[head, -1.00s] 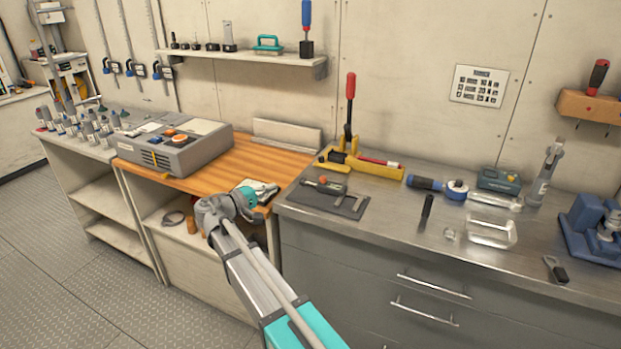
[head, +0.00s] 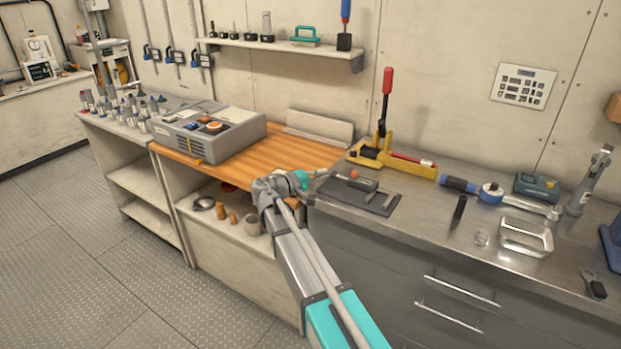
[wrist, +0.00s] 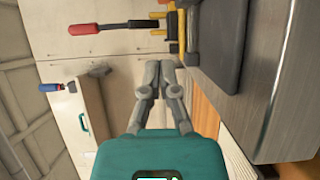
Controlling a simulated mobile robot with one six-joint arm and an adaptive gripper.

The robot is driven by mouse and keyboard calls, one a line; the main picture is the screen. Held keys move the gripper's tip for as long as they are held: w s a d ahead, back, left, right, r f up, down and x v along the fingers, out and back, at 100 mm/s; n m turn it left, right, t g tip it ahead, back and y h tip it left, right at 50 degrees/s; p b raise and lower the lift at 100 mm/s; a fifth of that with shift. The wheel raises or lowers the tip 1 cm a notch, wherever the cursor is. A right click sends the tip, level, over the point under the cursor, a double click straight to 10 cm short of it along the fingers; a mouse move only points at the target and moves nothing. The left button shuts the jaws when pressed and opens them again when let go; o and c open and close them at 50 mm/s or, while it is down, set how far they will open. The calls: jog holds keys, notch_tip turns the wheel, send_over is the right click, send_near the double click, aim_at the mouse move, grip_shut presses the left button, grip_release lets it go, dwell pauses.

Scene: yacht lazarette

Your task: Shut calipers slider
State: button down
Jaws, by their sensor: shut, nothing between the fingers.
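A dark grey mat (head: 374,204) lies on the front left part of the steel counter. My gripper (head: 319,175) is just left of the mat, near the seam between the wooden and steel tops, apart from the tool as far as I can tell. In the wrist view my gripper (wrist: 159,68) has its fingers together and empty. The dark mat (wrist: 218,40) shows there at the upper right.
A yellow press (head: 372,155) with an upright red lever stands behind the mat. A blue-handled tool (head: 490,192), a clear tray (head: 525,238) and a black rod (head: 459,212) lie to the right. A grey case (head: 210,138) sits on the wooden bench (head: 270,152).

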aim_at(360, 185)
jog(key=d, duration=0.4)
jog(key=shift+w+d, duration=0.3)
jog(key=shift+d, duration=0.1)
jog(key=shift+s+d, duration=0.25)
jog(key=shift+d, duration=0.65)
jog(key=shift+s, duration=0.2)
